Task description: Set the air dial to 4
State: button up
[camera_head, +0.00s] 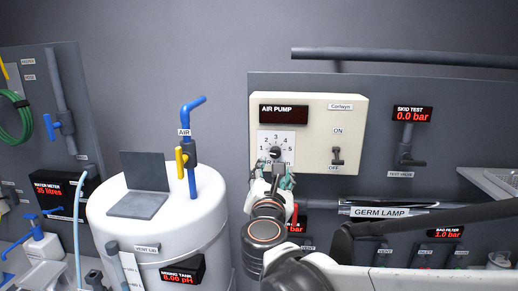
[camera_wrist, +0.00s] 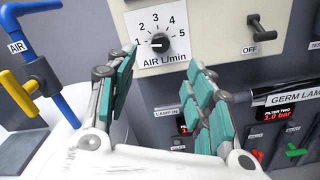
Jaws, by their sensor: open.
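The black air dial (camera_head: 275,152) sits on a white scale plate on the cream air pump panel (camera_head: 350,115). In the wrist view the dial (camera_wrist: 160,42) shows a white mark pointing left, toward the 1 side of the scale. The exact reading is hard to tell. The 4 is up and to the right of the knob in that view. My gripper (camera_head: 276,178) is just below and in front of the dial. In the wrist view its teal-padded fingers (camera_wrist: 163,68) are spread and empty, apart from the knob, which shows between and beyond their tips.
An on/off lever (camera_head: 337,157) is right of the dial. A white tank (camera_head: 160,220) with a blue air pipe and yellow valve handle (camera_head: 181,162) stands to the left. The germ lamp label (camera_head: 382,212) and red displays are below right. The air pump display (camera_head: 283,115) is dark.

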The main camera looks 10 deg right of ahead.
aim_at(275, 154)
jog(key=p+x, duration=0.1)
jog(key=x, duration=1.2)
jog(key=shift+w+d+f, duration=0.1)
jog(key=shift+w+f, duration=0.05)
jog(key=shift+w, duration=0.15)
jog(key=c, duration=1.1)
